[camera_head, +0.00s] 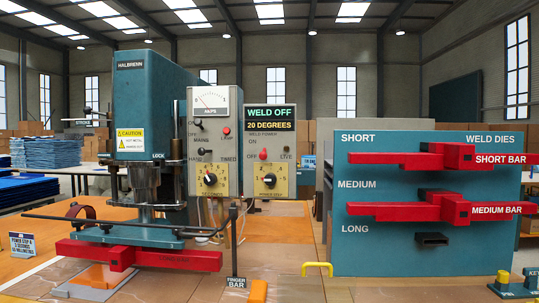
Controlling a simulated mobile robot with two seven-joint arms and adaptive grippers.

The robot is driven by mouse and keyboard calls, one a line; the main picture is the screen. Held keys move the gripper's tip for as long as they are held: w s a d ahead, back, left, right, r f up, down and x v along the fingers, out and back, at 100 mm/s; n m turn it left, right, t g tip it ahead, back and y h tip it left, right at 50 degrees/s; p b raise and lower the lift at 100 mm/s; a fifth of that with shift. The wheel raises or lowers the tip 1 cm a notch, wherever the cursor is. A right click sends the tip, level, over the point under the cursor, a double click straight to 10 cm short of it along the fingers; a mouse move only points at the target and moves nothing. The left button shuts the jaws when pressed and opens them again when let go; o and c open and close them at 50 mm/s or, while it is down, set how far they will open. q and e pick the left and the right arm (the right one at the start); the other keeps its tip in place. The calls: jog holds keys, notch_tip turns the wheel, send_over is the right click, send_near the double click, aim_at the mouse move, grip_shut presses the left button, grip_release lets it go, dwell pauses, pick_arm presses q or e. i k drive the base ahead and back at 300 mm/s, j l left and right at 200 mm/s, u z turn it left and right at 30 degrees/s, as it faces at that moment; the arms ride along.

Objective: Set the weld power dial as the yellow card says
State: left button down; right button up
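The weld power dial (268,181) is a black knob on a yellow scale plate, low on the right-hand grey control box. Its exact setting is too small to read. A similar seconds dial (210,180) sits on the left-hand box. A small card (36,245) stands at the far left of the table; it looks blue and white, with lines about power step, seconds and millimetres, its numbers not clearly legible. A yellow caution label (130,139) is on the teal press. Neither of my grippers is in view.
The teal press (157,110) stands over a red die bar (150,257). A display (269,119) reads WELD OFF and 20 DEGREES. A teal die rack (400,240) with red bars is at right. A yellow handle (317,267) and finger bar label (236,283) are in front.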

aim_at(271, 180)
jog(key=j+u, duration=0.35)
jog(key=i+j+u, duration=0.1)
jog(key=j+u, duration=0.25)
jog(key=j, duration=0.15)
jog(key=i+j+u, duration=0.15)
jog(key=j+u, duration=0.25)
jog(key=i+j+u, duration=0.2)
jog(key=j+u, duration=0.15)
jog(key=z, duration=2)
